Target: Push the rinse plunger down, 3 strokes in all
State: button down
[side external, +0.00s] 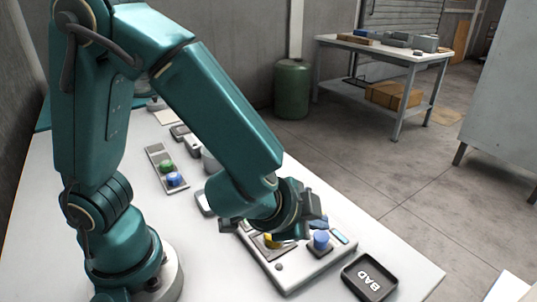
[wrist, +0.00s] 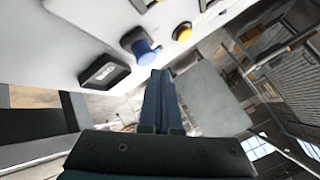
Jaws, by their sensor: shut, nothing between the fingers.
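A white panel (side external: 290,275) carries a blue-capped plunger (side external: 321,240) and a yellow-capped plunger (side external: 272,241). No label tells which one is the rinse plunger. In the wrist view the blue plunger (wrist: 143,48) stands up on its base, and the yellow one (wrist: 183,32) is to its right. My gripper (side external: 318,224) is shut and empty, just above or beside the blue plunger in the side view; contact cannot be told. In the wrist view the shut fingertips of my gripper (wrist: 161,76) appear just below the blue cap. My wrist partly hides the yellow plunger in the side view.
A black tray marked BAD (side external: 369,279) lies right of the panel, near the table edge. A grey plate with green and blue knobs (side external: 168,171) lies farther left. The white table (side external: 215,270) is clear at the front. A workbench (side external: 385,49) stands behind.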

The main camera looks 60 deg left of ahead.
aim_at(315, 238)
jog(key=shift+r, duration=0.15)
jog(key=shift+r, duration=2.4)
jog(key=s+a+r+n+y, duration=0.1)
jog(key=s+a+r+n, duration=0.1)
jog(key=a+r+n, duration=0.3)
jog(key=s+a+n+y, duration=0.1)
jog(key=s+a+n, duration=0.1)
jog(key=a, duration=0.4)
jog(key=s+d+f+g+h, duration=0.1)
jog(key=s+d+g+h, duration=0.2)
jog(key=s, duration=0.6)
jog(key=shift+d+f+n+g, duration=0.25)
jog(key=shift+f+n+g, duration=0.05)
jog(key=shift+n, duration=0.1)
